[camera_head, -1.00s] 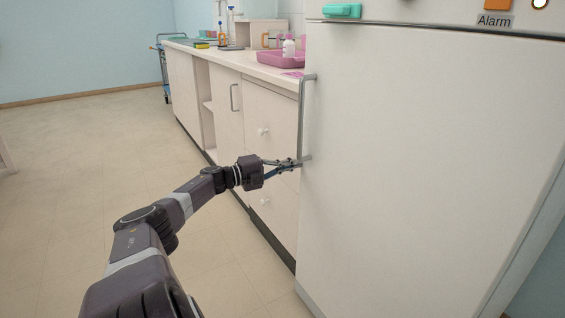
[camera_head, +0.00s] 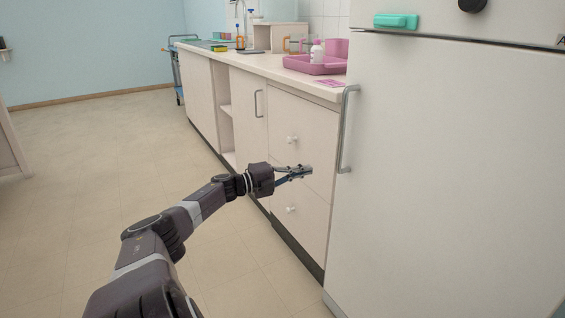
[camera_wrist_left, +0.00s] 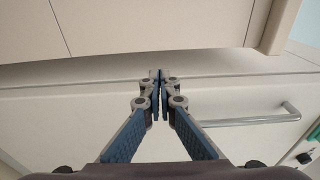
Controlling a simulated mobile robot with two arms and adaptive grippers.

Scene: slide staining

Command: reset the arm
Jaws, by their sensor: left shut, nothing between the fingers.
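My left arm (camera_head: 205,205) reaches forward from the bottom of the head view. Its gripper (camera_head: 306,172) is shut and empty, in front of the white drawers (camera_head: 302,150) and left of the fridge handle (camera_head: 345,130). A gap shows between the fingertips and the handle. In the left wrist view the gripper (camera_wrist_left: 160,76) has its fingertips together, with the metal bar handle (camera_wrist_left: 255,121) to the right of them. My right gripper is in neither view.
The white fridge (camera_head: 450,170) fills the right side and its door looks closed. A blue trolley (camera_head: 178,72) stands far back. The floor (camera_head: 90,170) at left is clear.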

